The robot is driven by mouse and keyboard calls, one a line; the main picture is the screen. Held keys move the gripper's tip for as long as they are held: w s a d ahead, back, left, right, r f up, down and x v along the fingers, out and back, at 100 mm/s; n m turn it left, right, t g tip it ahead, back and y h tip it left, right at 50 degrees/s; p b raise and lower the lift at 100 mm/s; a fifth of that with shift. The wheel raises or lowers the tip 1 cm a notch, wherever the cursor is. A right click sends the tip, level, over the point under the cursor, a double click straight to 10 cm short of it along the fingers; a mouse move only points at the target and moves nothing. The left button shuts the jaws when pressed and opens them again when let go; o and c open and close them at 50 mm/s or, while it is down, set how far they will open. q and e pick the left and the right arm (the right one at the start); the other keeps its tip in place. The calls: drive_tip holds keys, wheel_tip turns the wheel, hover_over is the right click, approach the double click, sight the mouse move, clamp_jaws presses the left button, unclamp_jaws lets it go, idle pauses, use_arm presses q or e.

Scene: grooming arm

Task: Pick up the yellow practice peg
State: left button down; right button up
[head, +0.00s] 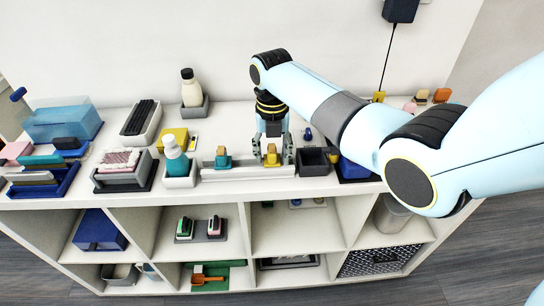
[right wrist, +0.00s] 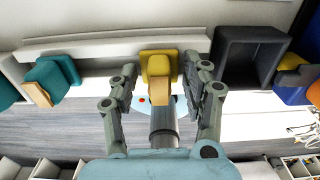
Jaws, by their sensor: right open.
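The yellow practice peg (head: 271,156) stands in a long white holder (head: 243,173) near the front edge of the shelf top. It has a tan part on its near side in the right wrist view (right wrist: 158,64). My right gripper (head: 272,153) points down over it, open. In the right wrist view its fingertips (right wrist: 160,76) are on either side of the peg, with gaps showing; I cannot tell any contact. A teal peg (head: 223,157) stands to the left in the same holder. My left gripper is not in view.
An empty dark grey box (head: 312,162) is close to the right of the gripper. A cream bottle (head: 191,90) stands behind. The surface left of my right wrist is partly clear.

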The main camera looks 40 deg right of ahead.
sight(272, 149)
drive_tip(key=shift+c, duration=0.4)
clamp_jaws()
drive_tip(key=shift+s, duration=0.1)
wheel_tip(272, 149, up, 4)
drive_tip(key=w+d+r+b, duration=0.1)
drive_tip(key=w+d+r, duration=0.2)
drive_tip(key=d+r, duration=0.4)
drive_tip(key=d, duration=0.4)
drive_tip(key=shift+w, duration=0.3)
